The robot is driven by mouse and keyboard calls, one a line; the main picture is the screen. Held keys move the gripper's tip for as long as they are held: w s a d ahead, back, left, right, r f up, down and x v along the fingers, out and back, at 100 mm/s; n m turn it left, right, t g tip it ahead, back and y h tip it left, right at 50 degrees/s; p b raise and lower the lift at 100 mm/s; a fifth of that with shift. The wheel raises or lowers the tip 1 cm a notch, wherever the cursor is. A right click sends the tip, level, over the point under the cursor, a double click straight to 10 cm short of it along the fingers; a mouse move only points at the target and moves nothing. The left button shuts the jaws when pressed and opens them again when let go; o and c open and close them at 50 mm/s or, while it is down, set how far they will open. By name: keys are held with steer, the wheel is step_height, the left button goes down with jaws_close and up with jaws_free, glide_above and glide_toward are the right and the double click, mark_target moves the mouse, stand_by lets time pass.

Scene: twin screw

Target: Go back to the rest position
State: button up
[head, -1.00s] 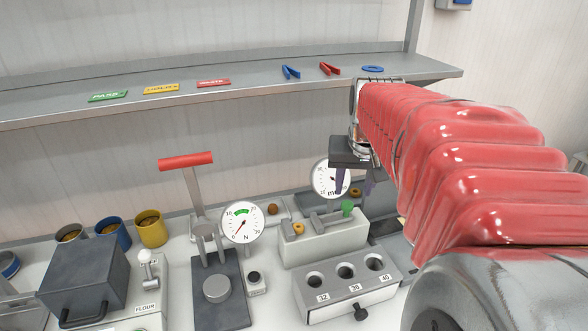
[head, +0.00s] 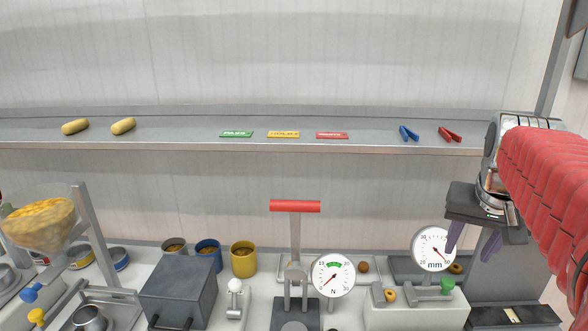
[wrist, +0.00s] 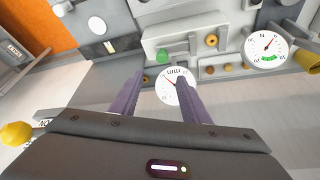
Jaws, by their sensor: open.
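My gripper (head: 470,243) hangs at the right of the head view, at the end of my red-sleeved arm. Its two purple fingers point down and stand apart with nothing between them. In the head view it overlaps the right edge of the round mm dial (head: 432,249). In the wrist view the open fingers (wrist: 160,84) reach forward, and the mm dial (wrist: 178,87) shows between and beyond them.
A grey shelf (head: 350,150) runs behind, with coloured cards (head: 283,134), a blue clip (head: 409,133) and a red clip (head: 450,134). Below stand a red-handled press (head: 295,206), an N dial (head: 333,275), mugs (head: 243,258), a dark box (head: 178,290) and a hopper (head: 40,225).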

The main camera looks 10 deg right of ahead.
steer(key=s+a+f+n+y, duration=0.1)
steer(key=s+a+f+n, duration=0.1)
steer(key=a, duration=0.6)
steer(key=s+a+f+n+t, duration=0.1)
steer(key=s+a+f+n, duration=0.1)
steer(key=a+f, duration=0.3)
steer(key=s+a+f+n+y, duration=0.1)
steer(key=s+a+f, duration=0.3)
steer(key=a, duration=0.7)
steer(key=shift+a+n+t+y, duration=0.15)
steer(key=shift+n+t+y, duration=0.2)
steer(key=shift+n, duration=0.55)
steer(key=shift+s+f, duration=0.1)
